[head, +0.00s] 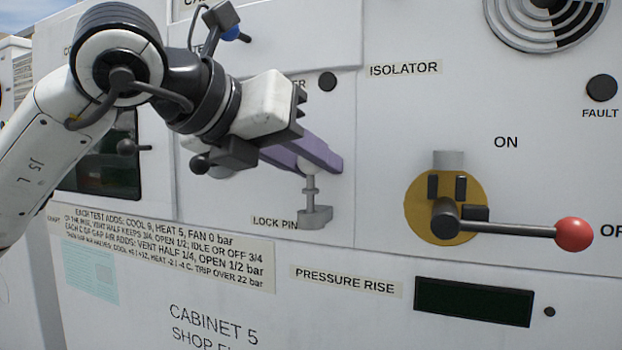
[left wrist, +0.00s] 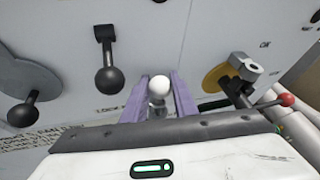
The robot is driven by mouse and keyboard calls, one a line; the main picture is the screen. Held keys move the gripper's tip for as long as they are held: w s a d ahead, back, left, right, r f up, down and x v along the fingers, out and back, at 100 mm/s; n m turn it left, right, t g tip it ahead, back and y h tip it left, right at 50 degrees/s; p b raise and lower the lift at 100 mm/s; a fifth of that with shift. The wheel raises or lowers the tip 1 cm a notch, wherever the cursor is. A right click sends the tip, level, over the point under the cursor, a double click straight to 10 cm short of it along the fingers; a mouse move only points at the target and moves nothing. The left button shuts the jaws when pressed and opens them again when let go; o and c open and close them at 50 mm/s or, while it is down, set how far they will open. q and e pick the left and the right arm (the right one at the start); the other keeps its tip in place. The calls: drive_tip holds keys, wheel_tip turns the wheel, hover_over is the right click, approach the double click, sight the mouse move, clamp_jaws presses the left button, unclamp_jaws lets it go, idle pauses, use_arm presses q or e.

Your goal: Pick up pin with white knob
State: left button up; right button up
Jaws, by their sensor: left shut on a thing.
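My left gripper (head: 322,155), with purple fingers, reaches in from the left in front of the cabinet panel. It is shut on the pin with white knob; the white knob (left wrist: 159,85) shows between the fingers in the left wrist view. My right gripper is not in view.
To the right, the isolator's lever with a red ball (head: 574,234) sticks out from a yellow disc (head: 416,207). Black-knobbed levers (left wrist: 109,79) stand near my wrist in the left wrist view. A dark display (head: 474,302) lies below right.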

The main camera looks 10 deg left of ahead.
use_arm(q)
wheel_tip(320, 180, up, 5)
drive_tip(key=shift+r, duration=0.1)
drive_tip(key=s+a+b, duration=0.2)
drive_tip(key=s+a, duration=0.2)
drive_tip(key=s, duration=0.4)
drive_tip(key=s+a+b, duration=0.2)
drive_tip(key=s+a, duration=0.2)
drive_tip(key=s, duration=0.4)
drive_tip(key=shift+r+p, duration=2)
drive_tip(key=shift+r, duration=0.2)
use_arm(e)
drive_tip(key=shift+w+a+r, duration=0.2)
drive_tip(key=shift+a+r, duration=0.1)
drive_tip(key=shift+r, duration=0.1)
use_arm(q)
drive_tip(key=shift+f, duration=0.1)
